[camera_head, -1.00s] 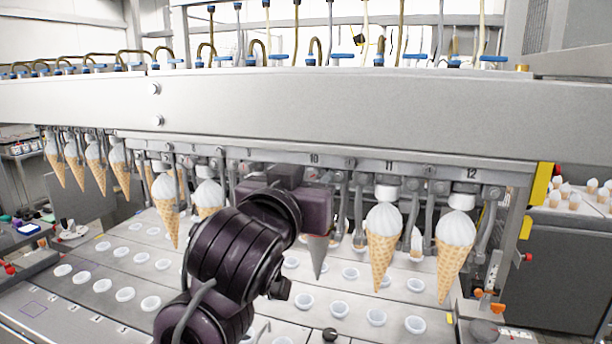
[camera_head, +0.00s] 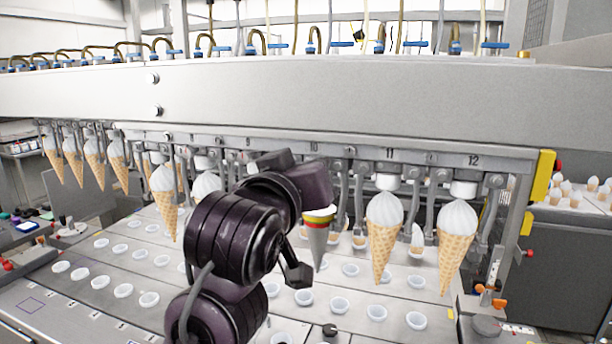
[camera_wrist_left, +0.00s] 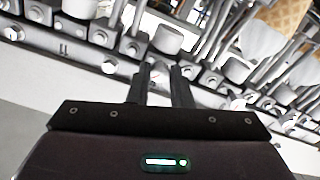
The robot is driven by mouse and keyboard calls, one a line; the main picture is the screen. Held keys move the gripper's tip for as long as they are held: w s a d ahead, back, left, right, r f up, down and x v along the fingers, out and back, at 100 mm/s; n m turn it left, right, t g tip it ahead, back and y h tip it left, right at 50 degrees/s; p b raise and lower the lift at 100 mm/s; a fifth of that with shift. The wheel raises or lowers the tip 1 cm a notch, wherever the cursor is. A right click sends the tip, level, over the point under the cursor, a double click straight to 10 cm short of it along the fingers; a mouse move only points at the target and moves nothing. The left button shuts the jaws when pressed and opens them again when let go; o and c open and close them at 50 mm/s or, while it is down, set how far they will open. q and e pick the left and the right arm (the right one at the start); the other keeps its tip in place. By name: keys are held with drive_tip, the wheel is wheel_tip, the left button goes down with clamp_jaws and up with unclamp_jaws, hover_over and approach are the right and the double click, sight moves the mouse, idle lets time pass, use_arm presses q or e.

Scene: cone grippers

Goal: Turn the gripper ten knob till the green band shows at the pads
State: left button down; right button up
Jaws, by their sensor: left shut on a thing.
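My left arm's dark wrist (camera_head: 285,190) covers the area below the number 10 mark (camera_head: 313,149) in the head view, hiding the fingertips and the knob there. In the left wrist view my left gripper (camera_wrist_left: 159,82) has its two fingers close together, shut on a small pale knob (camera_wrist_left: 159,74) below the rail. A grey test cone (camera_head: 318,246) hangs point down beside my wrist. Red and yellow bands (camera_head: 319,217) show near its top; I cannot make out a green one. My right gripper is not in view.
Filled cones (camera_head: 384,232) hang close on the right under 11, and another (camera_head: 457,240) under 12. More hang to the left. White cups (camera_head: 350,270) sit in the deck below. The large grey beam (camera_head: 350,105) runs above.

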use_arm(q)
drive_tip(key=c, duration=1.3)
unclamp_jaws()
drive_tip(key=b+v, duration=0.3)
drive_tip(key=v, duration=0.4)
drive_tip(key=shift+s, duration=0.35)
drive_tip(key=shift+a, duration=0.1)
